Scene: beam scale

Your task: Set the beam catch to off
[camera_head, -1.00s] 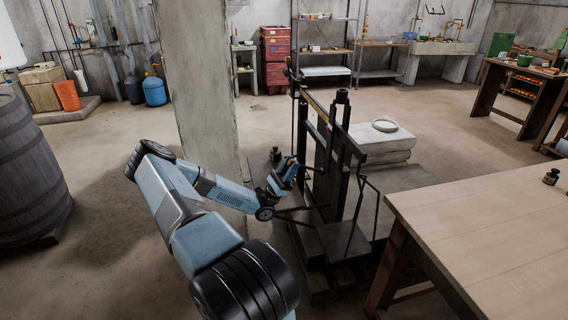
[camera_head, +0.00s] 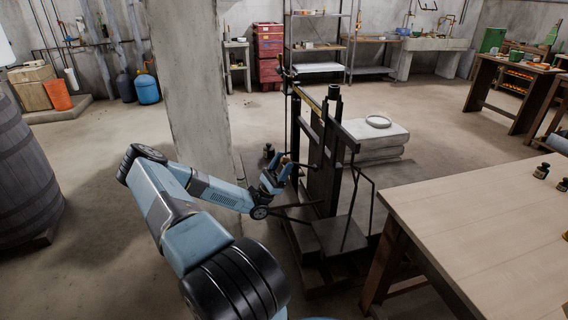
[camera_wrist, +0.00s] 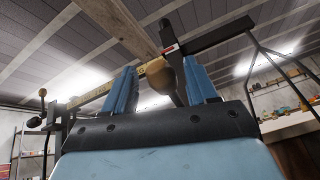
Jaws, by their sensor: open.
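The dark beam scale (camera_head: 333,150) stands left of the wooden table, with its brass-coloured beam (camera_head: 309,100) along the top. My gripper (camera_head: 281,172) is at the scale's left side, close to its frame. In the wrist view, my gripper's two blue fingers (camera_wrist: 163,88) are apart. A round tan knob (camera_wrist: 170,76) shows between them, in line with the gap; I cannot tell if either finger touches it. A dark bar with a red and white mark is just above the knob. The beam (camera_wrist: 100,97) runs to the left behind the fingers. The catch's setting cannot be read.
A concrete pillar (camera_head: 188,90) stands left of the scale, behind my arm. The wooden table (camera_head: 490,220) with small weights (camera_head: 541,171) is at the right. Stacked pale slabs (camera_head: 372,142) lie behind the scale. A barrel (camera_head: 25,170) stands at far left.

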